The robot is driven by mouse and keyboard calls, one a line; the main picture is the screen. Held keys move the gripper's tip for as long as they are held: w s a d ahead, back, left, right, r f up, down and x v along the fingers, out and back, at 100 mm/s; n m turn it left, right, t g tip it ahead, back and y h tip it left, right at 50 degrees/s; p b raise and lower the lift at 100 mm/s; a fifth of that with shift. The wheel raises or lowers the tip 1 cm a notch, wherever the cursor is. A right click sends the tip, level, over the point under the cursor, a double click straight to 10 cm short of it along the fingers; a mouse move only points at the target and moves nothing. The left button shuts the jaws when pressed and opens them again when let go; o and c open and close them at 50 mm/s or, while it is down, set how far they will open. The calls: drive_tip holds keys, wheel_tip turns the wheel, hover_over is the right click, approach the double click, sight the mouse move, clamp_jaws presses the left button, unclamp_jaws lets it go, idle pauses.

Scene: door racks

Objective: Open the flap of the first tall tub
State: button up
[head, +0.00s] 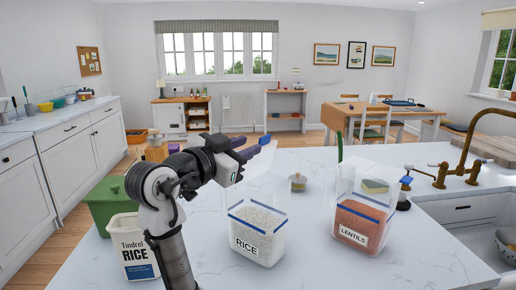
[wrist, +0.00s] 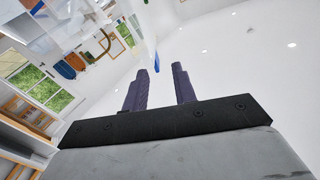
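A tall clear tub labelled RICE (head: 258,232), with blue bands and white grains inside, stands on the counter in the head view. A second clear tub labelled LENTILS (head: 362,218) stands to its right. My gripper (head: 246,148) is above the rice tub, its two purple fingers pointing right. A blue strip (head: 266,140) is at the fingertips; a faint clear panel, seemingly the rice tub's raised flap, is below it. In the wrist view my gripper (wrist: 160,70) has its fingers apart, with a blue strip (wrist: 156,60) just beyond. I cannot tell whether they touch it.
A white Tindrol RICE container (head: 133,250) and a green bin (head: 104,203) are at the left. A small lidded jar (head: 298,182) stands behind the tubs. A brass tap (head: 468,150) and sink are at the right. The counter in front is clear.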

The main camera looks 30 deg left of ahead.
drive_tip(key=s+a+b, duration=0.1)
drive_tip(key=s, duration=0.6)
drive_tip(key=shift+a+b, duration=0.15)
drive_tip(key=shift+b, duration=0.15)
